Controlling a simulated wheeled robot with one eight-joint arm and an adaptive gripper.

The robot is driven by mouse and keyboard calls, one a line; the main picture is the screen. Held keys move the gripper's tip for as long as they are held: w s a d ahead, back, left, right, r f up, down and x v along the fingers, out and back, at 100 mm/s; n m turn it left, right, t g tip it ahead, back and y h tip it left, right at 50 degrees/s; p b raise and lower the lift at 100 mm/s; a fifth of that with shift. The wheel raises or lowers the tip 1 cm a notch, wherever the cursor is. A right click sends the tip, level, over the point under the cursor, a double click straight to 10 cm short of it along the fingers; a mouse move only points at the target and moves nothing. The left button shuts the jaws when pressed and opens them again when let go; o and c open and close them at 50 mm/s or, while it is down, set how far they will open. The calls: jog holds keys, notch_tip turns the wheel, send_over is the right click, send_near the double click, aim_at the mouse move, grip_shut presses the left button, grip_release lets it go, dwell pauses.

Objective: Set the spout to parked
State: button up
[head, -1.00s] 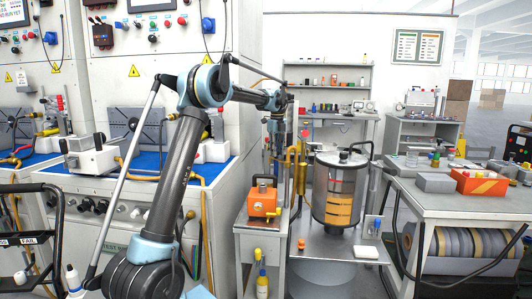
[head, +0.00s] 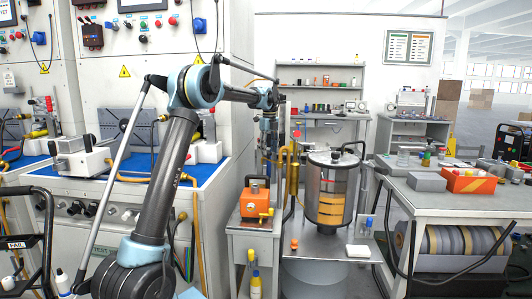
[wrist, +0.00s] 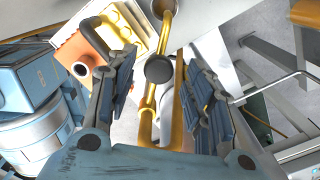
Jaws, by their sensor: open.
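A brass pipe, which I take to be the spout (head: 292,178), stands upright just left of the steel tank (head: 321,183) in the head view, with a red ball near its top. In the wrist view the brass pipe (wrist: 148,103) runs between the two fingers of my gripper (wrist: 157,62). A dark round knob (wrist: 159,69) sits in front of the pipe there. My fingers are spread, one on each side, and I see no clear grip on the pipe. In the head view my arm's end comes down left of the pipe, and the fingertips are hard to make out.
An orange box (head: 255,202) with a yellow valve stands on a small cabinet left of the tank. It also shows in the wrist view (wrist: 79,52). The blue-topped machine bench is at left.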

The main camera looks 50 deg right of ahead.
notch_tip(320, 180, up, 11)
dwell(0.4)
jog(key=shift+w, duration=0.15)
dwell(0.4)
